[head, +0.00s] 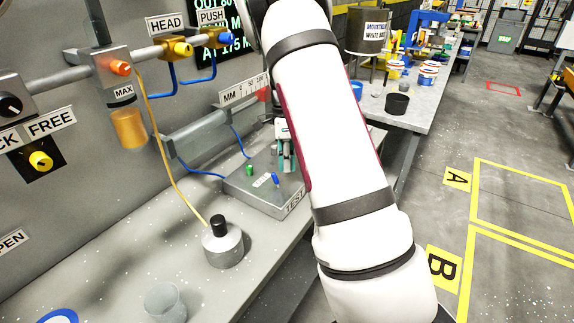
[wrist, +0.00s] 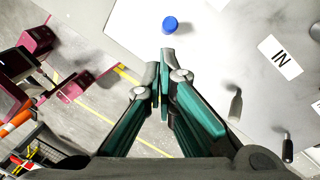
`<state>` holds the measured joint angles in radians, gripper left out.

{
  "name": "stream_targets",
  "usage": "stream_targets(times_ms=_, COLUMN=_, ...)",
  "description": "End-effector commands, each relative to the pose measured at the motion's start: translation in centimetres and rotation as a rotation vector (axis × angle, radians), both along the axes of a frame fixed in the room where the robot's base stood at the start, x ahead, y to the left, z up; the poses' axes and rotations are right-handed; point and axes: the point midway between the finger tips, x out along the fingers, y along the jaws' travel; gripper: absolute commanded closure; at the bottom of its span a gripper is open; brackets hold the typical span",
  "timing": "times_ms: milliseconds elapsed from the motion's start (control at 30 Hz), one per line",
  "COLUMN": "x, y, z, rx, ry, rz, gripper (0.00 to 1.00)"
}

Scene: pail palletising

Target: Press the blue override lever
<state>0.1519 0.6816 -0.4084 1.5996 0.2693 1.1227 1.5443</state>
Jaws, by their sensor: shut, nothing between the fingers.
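A small upright blue lever (head: 275,179) stands on the grey TEST plate (head: 240,190) on the bench, near a green one (head: 249,169). In the wrist view a round blue top (wrist: 170,24), which looks like the same lever, shows just beyond my fingertips. My gripper (head: 286,161) has teal fingers and is above the plate, behind the blue lever in the head view. In the wrist view my gripper (wrist: 163,58) has its fingertips together and holds nothing. A gap shows between the tips and the blue top. My arm hides part of the plate.
An IN label (wrist: 280,57) lies on the pale surface, with two dark pegs near it. A metal weight with a black knob (head: 222,243) and a clear cup (head: 165,302) stand on the bench nearer me. A MM scale (head: 243,90) and wall fittings are behind. Floor shows beyond the bench edge.

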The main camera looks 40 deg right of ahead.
Motion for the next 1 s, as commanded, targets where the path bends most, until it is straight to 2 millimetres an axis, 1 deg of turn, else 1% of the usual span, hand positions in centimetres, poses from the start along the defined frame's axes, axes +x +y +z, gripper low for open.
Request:
stream_targets(times_ms=167, x=-0.1, y=-0.1, z=0.0, rx=0.0, ry=0.0, rz=0.0, gripper=1.0)
stream_targets(times_ms=267, x=-0.4, y=-0.5, z=0.3, rx=0.0, ry=0.0, rz=-0.001, gripper=1.0)
stream_targets(times_ms=367, x=-1.3, y=-1.4, z=0.8, rx=-0.001, ry=-0.001, rz=-0.001, gripper=1.0)
stream_targets(times_ms=467, x=-2.6, y=-2.7, z=1.5, rx=-0.001, ry=0.0, rz=0.001, gripper=1.0)
stream_targets(times_ms=600, x=-1.4, y=-2.8, z=4.3, rx=-0.003, ry=-0.006, rz=0.008, gripper=1.0)
stream_targets(times_ms=800, x=-0.4, y=-3.1, z=8.1, rx=-0.002, ry=-0.003, rz=0.006, gripper=1.0)
stream_targets(times_ms=900, x=-0.1, y=-3.1, z=9.4, rx=-0.001, ry=-0.002, rz=0.006, gripper=1.0)
stream_targets(times_ms=1000, x=0.1, y=-3.2, z=10.3, rx=-0.002, ry=-0.001, rz=0.006, gripper=1.0)
